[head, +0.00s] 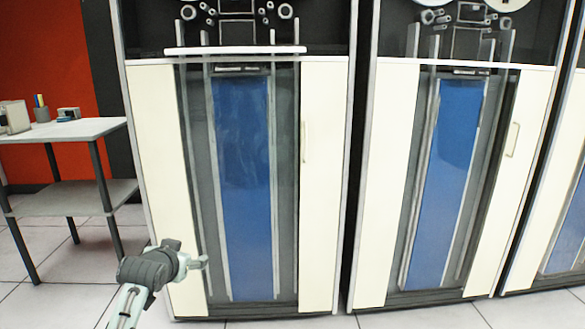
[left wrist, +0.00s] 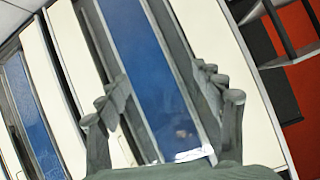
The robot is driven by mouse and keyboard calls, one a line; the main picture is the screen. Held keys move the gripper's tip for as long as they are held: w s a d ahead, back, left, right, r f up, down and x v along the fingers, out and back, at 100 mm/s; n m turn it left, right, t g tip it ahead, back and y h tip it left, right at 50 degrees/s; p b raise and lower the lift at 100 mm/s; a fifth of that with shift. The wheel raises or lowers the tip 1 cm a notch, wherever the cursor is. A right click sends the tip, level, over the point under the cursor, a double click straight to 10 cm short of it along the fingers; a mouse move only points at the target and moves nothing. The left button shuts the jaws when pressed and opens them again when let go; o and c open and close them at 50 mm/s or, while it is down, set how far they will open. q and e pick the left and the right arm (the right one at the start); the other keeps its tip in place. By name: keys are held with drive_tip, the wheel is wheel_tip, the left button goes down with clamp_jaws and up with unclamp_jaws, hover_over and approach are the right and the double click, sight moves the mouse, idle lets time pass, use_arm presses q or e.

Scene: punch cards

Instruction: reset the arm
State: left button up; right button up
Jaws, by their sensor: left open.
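My left gripper (head: 198,262) shows in the head view at the lower left, its arm coming up from the bottom edge. It is in front of the lower part of the nearest cabinet (head: 323,200), which has white side panels and a blue centre strip. In the left wrist view its two grey fingers (left wrist: 165,98) are spread apart, with nothing between them but the blue strip (left wrist: 155,75) of a cabinet behind. My right gripper is in neither view.
A second similar cabinet (head: 391,180) stands to the right, and part of a third (head: 530,225) is at the right edge. A grey two-tier table (head: 85,128) with a pen cup (head: 41,114) stands at the left before a red wall (head: 45,60). Tiled floor (head: 75,268) is bare below.

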use_arm(q)
drive_tip(key=s+f+g+p, duration=0.1)
drive_tip(key=s+f+g, duration=0.3)
drive_tip(key=s+f, duration=1.1)
drive_tip(key=s+f+g, duration=0.1)
drive_tip(key=s+f, duration=0.2)
drive_tip(key=s, duration=0.4)
drive_tip(key=s+a+f+g+p, duration=0.1)
drive_tip(key=s+f, duration=0.3)
drive_tip(key=s, duration=0.4)
drive_tip(key=s+f+g, duration=0.2)
drive_tip(key=s+f, duration=0.1)
drive_tip(key=s, duration=0.5)
drive_tip(key=shift+s+a+f+g+p, duration=0.15)
drive_tip(key=shift+f+g+p, duration=0.2)
drive_tip(key=shift+g, duration=0.05)
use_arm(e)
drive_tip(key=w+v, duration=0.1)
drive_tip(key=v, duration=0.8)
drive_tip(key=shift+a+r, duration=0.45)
